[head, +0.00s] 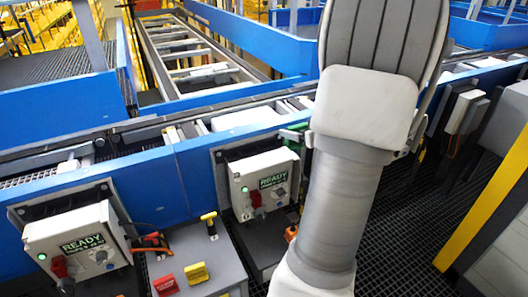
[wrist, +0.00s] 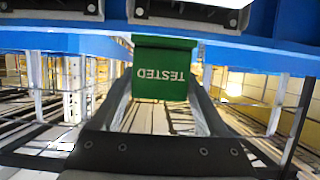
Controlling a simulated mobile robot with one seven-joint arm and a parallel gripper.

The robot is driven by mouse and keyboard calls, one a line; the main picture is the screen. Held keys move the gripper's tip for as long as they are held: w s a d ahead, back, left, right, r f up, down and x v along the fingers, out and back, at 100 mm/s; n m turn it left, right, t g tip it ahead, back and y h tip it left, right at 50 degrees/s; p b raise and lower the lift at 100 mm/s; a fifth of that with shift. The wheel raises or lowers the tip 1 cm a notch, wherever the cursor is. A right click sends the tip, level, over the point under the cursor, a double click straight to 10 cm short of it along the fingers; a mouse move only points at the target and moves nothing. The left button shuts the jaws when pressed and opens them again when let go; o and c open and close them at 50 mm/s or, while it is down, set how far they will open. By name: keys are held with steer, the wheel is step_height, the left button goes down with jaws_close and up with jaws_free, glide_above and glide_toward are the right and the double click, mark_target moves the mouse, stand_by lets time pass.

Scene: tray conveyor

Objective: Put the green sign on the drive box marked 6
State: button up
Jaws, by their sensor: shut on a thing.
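The green sign (wrist: 161,58) reads "TESTED" upside down in the wrist view. My gripper (wrist: 162,85) is shut on it, with a dark finger at either side. A blue beam lies just beyond the sign's top edge. In the head view my arm hides the gripper; a small green patch shows left of the arm, and I cannot tell if it is the sign. Two pale drive boxes with READY labels show in the head view: one at the left (head: 112,255) and one near the middle (head: 252,168). I cannot read a 6 on either.
A grey stand (head: 225,262) between the boxes carries a red sign (head: 166,285), a yellow sign (head: 197,273) and another yellow piece (head: 209,216). The blue conveyor side (head: 150,185) runs behind the boxes. A yellow-edged grey structure stands at the right. Dark grating floor shows right of my arm.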

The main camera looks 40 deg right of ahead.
steer(key=w+f, duration=0.2)
steer(key=w, duration=0.1)
steer(key=w+a+f+b, duration=0.1)
steer(key=w+f, duration=0.1)
steer(key=w, duration=0.2)
steer(key=w+a+f+b, duration=0.1)
steer(key=w+f, duration=0.2)
steer(key=w, duration=0.1)
steer(key=shift+w+a, duration=0.15)
steer(key=shift+w, duration=0.05)
steer(key=shift+f+b, duration=0.3)
steer(key=shift+f, duration=1.6)
steer(key=shift+f, duration=0.15)
steer(key=o, duration=1.4)
steer(key=shift+s+r, duration=0.2)
steer(key=shift+r, duration=0.1)
steer(key=v, duration=1.1)
steer(key=shift+s+a, duration=0.2)
steer(key=shift+s, duration=0.1)
